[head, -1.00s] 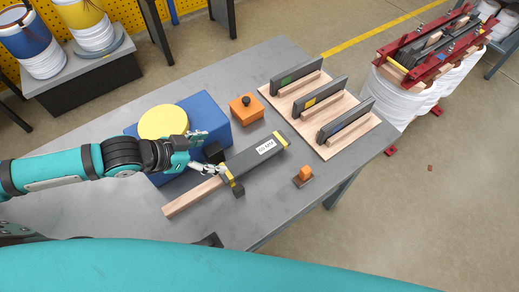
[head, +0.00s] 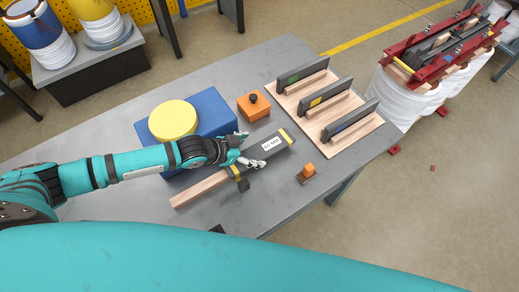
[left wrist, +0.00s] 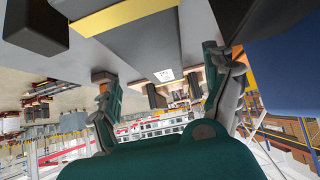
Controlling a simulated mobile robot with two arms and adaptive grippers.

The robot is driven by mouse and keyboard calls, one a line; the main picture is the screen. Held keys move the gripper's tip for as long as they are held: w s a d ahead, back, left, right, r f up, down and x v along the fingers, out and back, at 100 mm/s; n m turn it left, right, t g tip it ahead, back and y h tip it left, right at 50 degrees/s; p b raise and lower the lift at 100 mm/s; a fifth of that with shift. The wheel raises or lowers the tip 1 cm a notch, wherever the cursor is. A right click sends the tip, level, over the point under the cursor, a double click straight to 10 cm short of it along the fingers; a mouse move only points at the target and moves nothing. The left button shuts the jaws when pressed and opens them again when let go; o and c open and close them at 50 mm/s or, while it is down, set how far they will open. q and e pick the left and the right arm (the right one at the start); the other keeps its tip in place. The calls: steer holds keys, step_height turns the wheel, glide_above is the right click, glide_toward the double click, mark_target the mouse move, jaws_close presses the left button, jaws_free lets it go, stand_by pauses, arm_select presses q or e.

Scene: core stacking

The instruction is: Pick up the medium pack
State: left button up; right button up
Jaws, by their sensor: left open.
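Three dark grey packs stand on edge on a light wooden board at the back right: one with a green mark (head: 303,73), one with a yellow mark (head: 326,94) and one with a blue mark (head: 350,121). The yellow-marked one is in the middle; the frames do not name any as medium. My left gripper (head: 252,162) is open and empty, close over a long grey bar with a white label (head: 275,144) on the table. In the left wrist view its spread fingers (left wrist: 160,64) show with a grey bar beyond. My right gripper is not in view.
A wooden strip (head: 200,188) extends left from the grey bar.

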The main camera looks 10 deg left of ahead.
mark_target(259, 150)
arm_select(q)
steer(key=shift+x, duration=1.75)
steer(key=c, duration=1.7)
steer(key=shift+w+r, duration=0.1)
steer(key=shift+r, duration=0.1)
jaws_close()
